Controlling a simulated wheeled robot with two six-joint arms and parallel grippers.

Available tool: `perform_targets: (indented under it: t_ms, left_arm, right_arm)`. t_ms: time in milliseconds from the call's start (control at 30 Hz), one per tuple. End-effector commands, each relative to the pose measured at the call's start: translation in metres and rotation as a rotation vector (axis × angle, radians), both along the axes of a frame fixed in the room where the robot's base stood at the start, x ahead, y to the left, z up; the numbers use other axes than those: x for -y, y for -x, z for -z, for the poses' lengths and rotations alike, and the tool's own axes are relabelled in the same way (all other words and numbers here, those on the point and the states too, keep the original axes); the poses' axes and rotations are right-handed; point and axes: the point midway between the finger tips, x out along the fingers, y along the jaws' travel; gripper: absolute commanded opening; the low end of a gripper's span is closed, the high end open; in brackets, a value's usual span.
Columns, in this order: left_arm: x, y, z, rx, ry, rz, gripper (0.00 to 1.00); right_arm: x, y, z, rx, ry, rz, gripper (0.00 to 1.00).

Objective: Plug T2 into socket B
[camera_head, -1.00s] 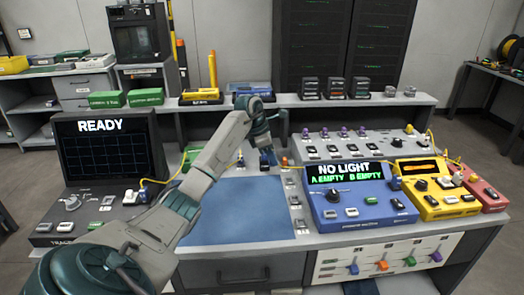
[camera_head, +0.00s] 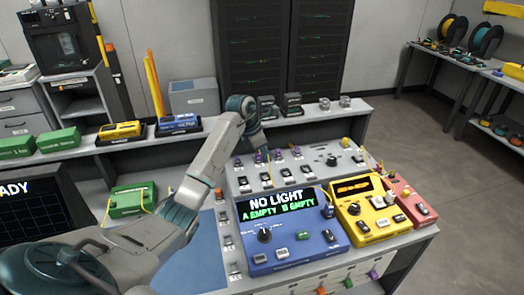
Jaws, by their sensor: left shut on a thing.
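My left gripper (camera_head: 258,146) reaches over the left back part of the grey sloped panel (camera_head: 290,182). It is shut on a small plug, mostly hidden by the fingers; its label cannot be read, so I cannot confirm it is T2. A thin yellow lead shows just below the gripper. The blue meter (camera_head: 290,243) in front of the panel shows "NO LIGHT, A EMPTY, B EMPTY". I cannot make out which socket is B. My right gripper is out of view.
A yellow device (camera_head: 368,212) and a red device (camera_head: 408,203) stand right of the blue meter. A green box (camera_head: 132,199) and a dark monitor (camera_head: 35,215) are at left. A raised shelf (camera_head: 200,140) runs behind. My left arm covers much of the blue mat (camera_head: 200,262).

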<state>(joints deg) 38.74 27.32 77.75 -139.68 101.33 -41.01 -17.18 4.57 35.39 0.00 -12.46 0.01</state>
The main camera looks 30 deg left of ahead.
Motion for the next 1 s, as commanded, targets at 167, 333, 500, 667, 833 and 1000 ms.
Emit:
perform_targets:
  t_ms: [167,333,500,667,833,1000]
  left_arm:
    - [0.0,0.0,0.013,0.0,0.0,0.0,0.03]
    - [0.0,0.0,0.029,-0.001,0.0,0.001,0.03]
    - [0.0,0.0,0.047,-0.001,0.0,0.0,0.03]
    - [0.0,0.0,0.057,-0.001,0.001,0.0,0.03]
    - [0.0,0.0,0.061,-0.001,0.001,0.0,0.03]
    - [0.0,0.0,0.061,-0.001,0.001,0.0,0.03]
  right_arm:
    - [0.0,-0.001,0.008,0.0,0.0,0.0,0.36]
    - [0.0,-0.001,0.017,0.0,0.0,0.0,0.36]
    - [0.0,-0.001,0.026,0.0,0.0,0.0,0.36]
    - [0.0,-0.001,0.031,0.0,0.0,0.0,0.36]
    - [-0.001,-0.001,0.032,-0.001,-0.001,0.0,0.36]
    - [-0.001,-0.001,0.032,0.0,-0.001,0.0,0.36]
